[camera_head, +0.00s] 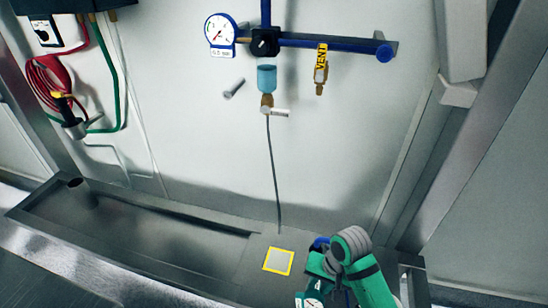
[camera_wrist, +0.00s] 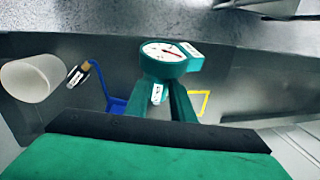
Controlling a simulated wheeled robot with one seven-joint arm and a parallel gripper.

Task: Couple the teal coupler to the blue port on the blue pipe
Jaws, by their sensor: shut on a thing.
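A teal piece with a round white dial, taken as the teal coupler, shows in the wrist view (camera_wrist: 165,60) and at the bottom edge of the head view (camera_head: 312,301). My gripper (camera_wrist: 163,98) is shut on it; the exact contact is partly hidden. In the head view my gripper (camera_head: 315,285) is low at the front right, well below the pipe. The blue pipe (camera_head: 335,43) runs along the back wall. A round blue end (camera_head: 384,54) at its right looks like the blue port. The coupler is far from it.
On the pipe hang a blue gauge (camera_head: 220,33), a light-blue cup (camera_head: 267,77) with a thin line, and a brass VENT valve (camera_head: 320,72). A yellow-framed square (camera_head: 278,261) lies on the ledge. Hoses (camera_head: 45,85) hang at left. Wall space below the pipe's right end is clear.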

